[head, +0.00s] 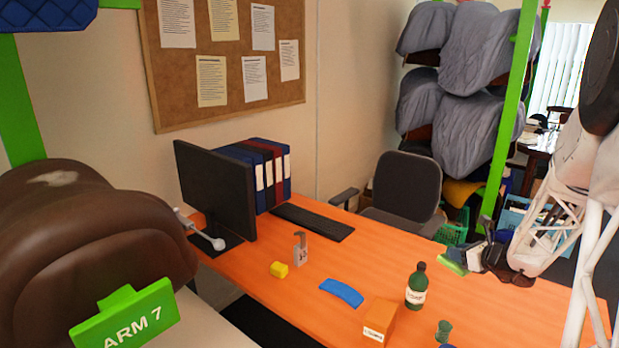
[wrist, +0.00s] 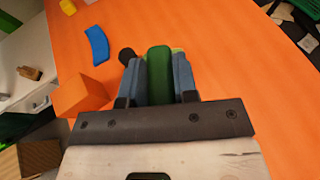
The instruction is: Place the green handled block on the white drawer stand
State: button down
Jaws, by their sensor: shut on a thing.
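My gripper (head: 484,254) is shut on the green handled block (head: 453,263), above the right part of the orange table. In the wrist view the block's dark green handle (wrist: 158,75) stands between the blue-grey fingers (wrist: 160,80), with a sliver of lighter green beyond. Most of its base is hidden there. The white drawer stand (wrist: 38,101) shows at the left of the wrist view, beyond the table's edge and well away from my gripper. A small brown object (wrist: 29,73) lies on its top. I cannot clearly identify the stand in the head view.
On the orange table (head: 370,255) stand a green bottle (head: 416,288), an orange box (head: 380,319), a blue curved piece (head: 342,293), a yellow block (head: 279,269), a small dispenser (head: 300,248) and a small green object (head: 443,331). A monitor (head: 215,190) and keyboard (head: 312,222) are farther back.

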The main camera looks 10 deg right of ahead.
jog(key=w+a+r, duration=0.2)
jog(key=w, duration=0.4)
jog(key=shift+m+h, duration=0.5)
jog(key=w+a+f, duration=0.5)
jog(key=a, duration=0.3)
jog(key=w+a+f, duration=0.5)
jog(key=w+a, duration=0.1)
jog(key=a, duration=0.2)
jog(key=w+a+f, duration=0.5)
jog(key=a+f, duration=0.1)
jog(key=a, duration=0.3)
jog(key=shift+w+f, duration=0.1)
jog(key=shift+w, duration=0.3)
jog(key=shift+w+a+f, duration=0.1)
jog(key=shift+a+f, duration=0.15)
jog(key=shift+a, duration=0.15)
jog(key=shift+a, duration=3.5)
jog(key=shift+a, duration=0.1)
